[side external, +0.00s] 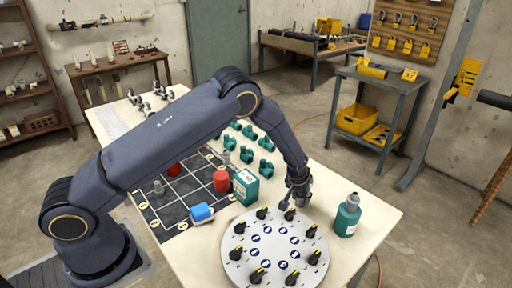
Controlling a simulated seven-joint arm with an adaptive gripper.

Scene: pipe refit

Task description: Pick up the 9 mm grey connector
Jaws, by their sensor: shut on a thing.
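My gripper (292,203) points down at the back right rim of a round pale grey plate (275,262). It is shut on one of the plate's black knobs (290,214); the fingers partly hide the knob. Several more black knobs with yellow marks stand around the plate, among blue-and-white round labels. A small grey connector-like piece (158,187) stands on the dark grid mat (183,212), well to the left of my gripper. Another grey piece (227,157) stands at the mat's far right side. Their sizes cannot be read.
A green box (245,187), red cylinders (221,181) and a blue-and-white block (201,213) stand left of my gripper. Several teal fittings (265,166) lie behind it. A teal bottle (347,216) stands to its right. The table's front right corner is clear.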

